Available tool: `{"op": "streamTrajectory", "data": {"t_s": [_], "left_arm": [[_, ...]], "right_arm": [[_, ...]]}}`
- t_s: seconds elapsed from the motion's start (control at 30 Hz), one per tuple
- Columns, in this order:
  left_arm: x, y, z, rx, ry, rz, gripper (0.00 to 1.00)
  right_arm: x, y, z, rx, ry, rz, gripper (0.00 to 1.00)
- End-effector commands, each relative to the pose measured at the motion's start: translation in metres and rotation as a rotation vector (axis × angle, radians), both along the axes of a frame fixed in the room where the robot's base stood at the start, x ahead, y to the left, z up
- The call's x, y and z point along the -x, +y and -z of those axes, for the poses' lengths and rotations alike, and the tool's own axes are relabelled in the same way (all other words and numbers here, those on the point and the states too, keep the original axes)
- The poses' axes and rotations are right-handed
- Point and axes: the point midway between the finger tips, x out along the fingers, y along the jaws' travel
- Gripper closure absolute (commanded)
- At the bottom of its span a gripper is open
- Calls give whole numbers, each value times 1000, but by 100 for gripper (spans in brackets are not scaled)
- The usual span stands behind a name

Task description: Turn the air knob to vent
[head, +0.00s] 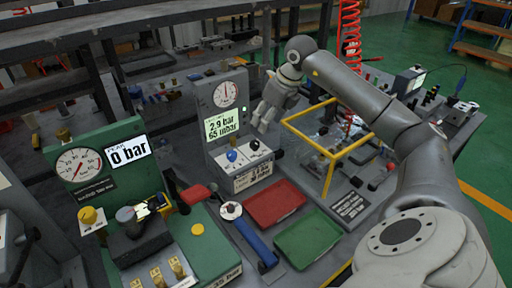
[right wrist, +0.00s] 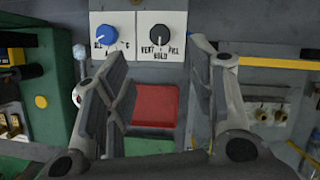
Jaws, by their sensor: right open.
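The grey test panel (head: 222,100) stands at the middle of the bench in the head view, with a dial and a green display reading 2.9 bar and 65 mbar. On its lower front are a blue knob (head: 231,155) and a black knob (head: 254,145). In the right wrist view the black knob (right wrist: 160,36) sits above a label reading VENT, HOLD and FILL; its exact setting is hard to read. The blue knob (right wrist: 108,36) is left of it. My right gripper (right wrist: 160,68) is open and empty, its fingers either side below the black knob, apart from it. My left gripper is not in view.
A red tray (head: 275,203) and a green tray (head: 308,240) lie in front of the panel. A yellow frame (head: 328,155) stands right of it, close to my right arm.

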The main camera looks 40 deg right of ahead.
Motion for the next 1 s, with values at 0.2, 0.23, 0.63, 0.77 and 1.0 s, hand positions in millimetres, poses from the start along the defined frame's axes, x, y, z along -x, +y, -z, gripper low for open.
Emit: {"op": "streamTrajectory", "data": {"t_s": [0.2,0.23,0.63,0.77,1.0], "left_arm": [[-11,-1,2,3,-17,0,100],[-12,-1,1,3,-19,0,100],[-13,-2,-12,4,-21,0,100],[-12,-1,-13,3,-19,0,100],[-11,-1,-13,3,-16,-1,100]], "right_arm": [[-4,1,17,-2,3,-1,49],[-6,2,21,-2,3,-1,49],[-33,5,87,-3,2,1,49],[-38,5,99,-2,1,0,49],[-41,5,105,1,0,0,49]]}}
